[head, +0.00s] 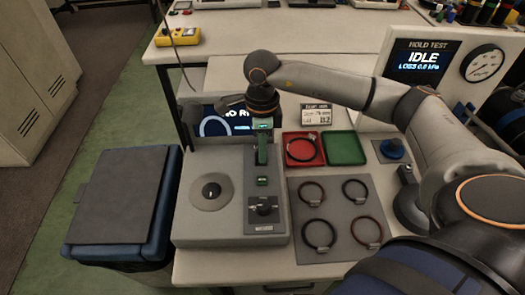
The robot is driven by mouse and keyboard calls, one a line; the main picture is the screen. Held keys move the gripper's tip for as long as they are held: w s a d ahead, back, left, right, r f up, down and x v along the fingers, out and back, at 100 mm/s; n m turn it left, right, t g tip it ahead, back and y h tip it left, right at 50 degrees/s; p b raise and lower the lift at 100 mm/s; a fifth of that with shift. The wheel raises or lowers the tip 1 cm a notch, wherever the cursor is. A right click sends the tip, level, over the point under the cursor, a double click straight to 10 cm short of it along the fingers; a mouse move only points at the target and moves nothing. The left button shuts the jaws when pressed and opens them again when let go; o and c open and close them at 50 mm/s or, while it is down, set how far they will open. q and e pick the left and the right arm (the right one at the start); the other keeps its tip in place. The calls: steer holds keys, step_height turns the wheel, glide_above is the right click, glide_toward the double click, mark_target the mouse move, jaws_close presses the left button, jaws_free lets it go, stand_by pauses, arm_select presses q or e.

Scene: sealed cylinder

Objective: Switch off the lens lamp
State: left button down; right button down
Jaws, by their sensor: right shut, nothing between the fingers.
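A grey bench unit (222,228) stands on the table, left of centre. On its top left is a round plate with a small dark lens (211,191). A darker strip on its right carries a small green-lit element (263,181) and a black knob (264,207) above a small label too small to read. I cannot tell which control belongs to the lens lamp. My right gripper (262,163) points down over the far part of this strip, shut and empty, just behind the green-lit element. I cannot tell whether it touches the strip. My left gripper is out of view.
A screen (215,127) behind the unit is partly hidden by my arm. Right are a red tray (293,150) holding a ring, a green tray (344,147), and a grey mat (331,224) with several rings. A "HOLD TEST" panel (422,58) reads IDLE.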

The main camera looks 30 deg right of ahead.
steer(key=shift+s+a+f, duration=0.1)
steer(key=shift+s+f, duration=0.05)
steer(key=shift+s, duration=0.05)
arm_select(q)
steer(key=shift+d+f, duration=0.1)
arm_select(e)
steer(key=shift+w+f, duration=0.1)
steer(key=shift+w, duration=0.1)
